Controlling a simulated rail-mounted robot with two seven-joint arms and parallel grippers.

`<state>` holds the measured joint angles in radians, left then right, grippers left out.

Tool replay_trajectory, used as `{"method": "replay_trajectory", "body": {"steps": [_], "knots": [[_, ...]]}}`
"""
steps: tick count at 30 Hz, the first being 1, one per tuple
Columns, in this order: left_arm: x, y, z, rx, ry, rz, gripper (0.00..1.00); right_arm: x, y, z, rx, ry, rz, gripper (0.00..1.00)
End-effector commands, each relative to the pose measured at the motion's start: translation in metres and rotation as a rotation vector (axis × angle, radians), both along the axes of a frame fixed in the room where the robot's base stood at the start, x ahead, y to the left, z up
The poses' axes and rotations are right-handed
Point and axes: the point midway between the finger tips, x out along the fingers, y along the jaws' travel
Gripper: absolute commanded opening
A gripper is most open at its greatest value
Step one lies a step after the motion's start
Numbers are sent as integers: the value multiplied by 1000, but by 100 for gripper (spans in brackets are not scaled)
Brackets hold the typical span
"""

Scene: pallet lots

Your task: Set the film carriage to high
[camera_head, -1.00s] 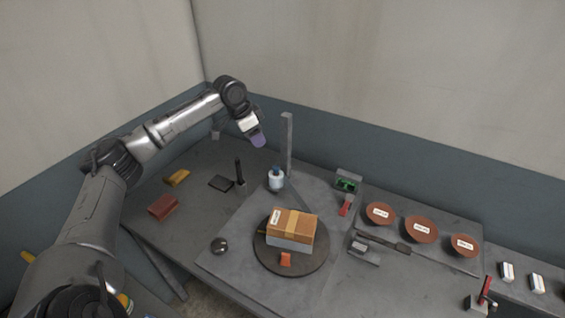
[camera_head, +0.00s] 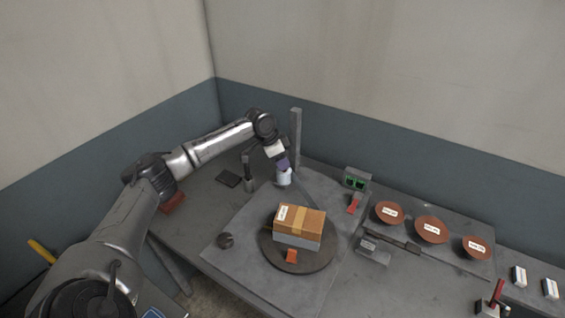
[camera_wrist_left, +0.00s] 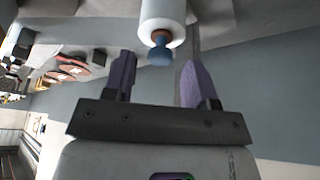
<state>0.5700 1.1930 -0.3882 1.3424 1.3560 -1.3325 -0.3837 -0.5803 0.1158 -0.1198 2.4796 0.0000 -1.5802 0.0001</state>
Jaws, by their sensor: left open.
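The film carriage is a white roll with a blue knob, beside a grey upright mast (camera_head: 296,138) at the back of the table. In the head view the white roll (camera_head: 284,180) shows low on the mast, just below my left gripper (camera_head: 281,165). In the left wrist view the white roll (camera_wrist_left: 162,18) and its blue knob (camera_wrist_left: 160,54) lie ahead of and between the two purple fingers of my left gripper (camera_wrist_left: 155,75). The fingers are apart, with nothing clamped between them. My right gripper is not in view.
A brown carton (camera_head: 300,220) sits on a dark round turntable (camera_head: 268,248) in front of the mast. A green-lit box (camera_head: 356,179) and several brown discs with labels (camera_head: 431,229) are to the right. A black pad (camera_head: 228,178) lies at the left.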

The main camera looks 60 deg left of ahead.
Motion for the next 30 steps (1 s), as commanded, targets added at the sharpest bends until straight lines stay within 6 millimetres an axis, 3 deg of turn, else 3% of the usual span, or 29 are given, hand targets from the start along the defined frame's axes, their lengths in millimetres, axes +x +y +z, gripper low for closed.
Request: {"method": "replay_trajectory", "body": {"steps": [6,16,30], "knots": [[4,-2,-11,-1,1,1,52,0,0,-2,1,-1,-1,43],[4,-2,-12,-1,1,0,51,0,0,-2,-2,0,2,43],[4,-2,-11,-1,1,0,6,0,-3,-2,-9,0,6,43]]}}
